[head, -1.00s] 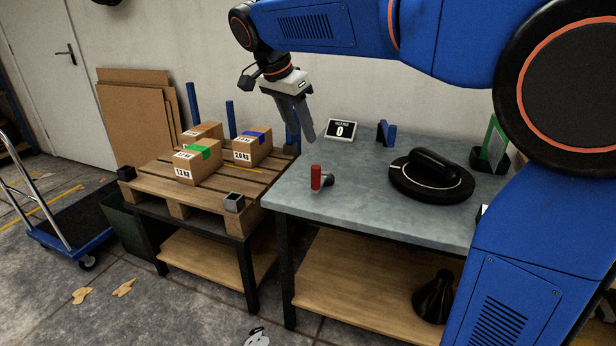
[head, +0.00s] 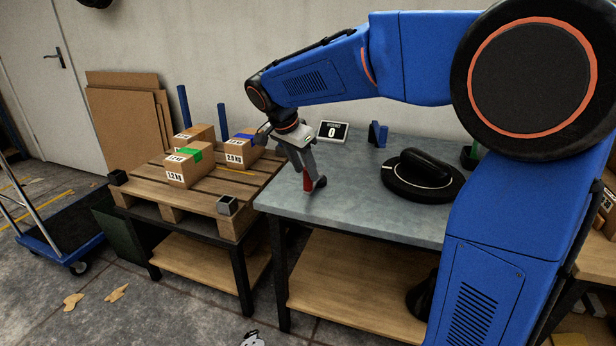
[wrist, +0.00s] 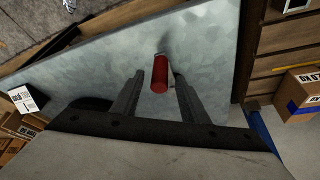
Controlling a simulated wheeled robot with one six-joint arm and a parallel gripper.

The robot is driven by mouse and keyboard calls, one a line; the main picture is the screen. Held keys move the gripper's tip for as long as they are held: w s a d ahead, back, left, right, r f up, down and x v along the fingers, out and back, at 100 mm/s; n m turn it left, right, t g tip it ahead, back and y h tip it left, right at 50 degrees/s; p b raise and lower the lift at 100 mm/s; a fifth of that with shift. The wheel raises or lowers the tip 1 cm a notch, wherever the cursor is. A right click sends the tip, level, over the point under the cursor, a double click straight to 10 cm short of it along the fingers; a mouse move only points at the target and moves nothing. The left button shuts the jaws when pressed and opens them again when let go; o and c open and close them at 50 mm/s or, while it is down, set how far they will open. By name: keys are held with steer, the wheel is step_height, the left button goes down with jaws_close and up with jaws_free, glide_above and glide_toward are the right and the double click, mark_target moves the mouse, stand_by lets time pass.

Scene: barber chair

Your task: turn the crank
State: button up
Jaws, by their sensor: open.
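The crank's red handle (head: 307,183) stands near the left front of the grey table, and its dark base (head: 320,183) shows just to the right of it. In the wrist view the red handle (wrist: 160,74) lies between and slightly beyond the fingertips. My gripper (head: 306,170) points down over the handle and partly hides it. In the wrist view my gripper (wrist: 160,78) is open, with one finger on each side of the handle and a visible gap on both sides.
A small display reading 0 (head: 333,131) and a blue stand (head: 377,134) are at the table's back. A black round device (head: 422,188) sits right of the crank. A pallet (head: 192,189) with several boxes stands left. The grey tabletop (head: 345,205) is clear at the front.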

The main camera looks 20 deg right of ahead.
steer(key=shift+x, duration=1.8)
steer(key=shift+c, duration=0.2)
jaws_close()
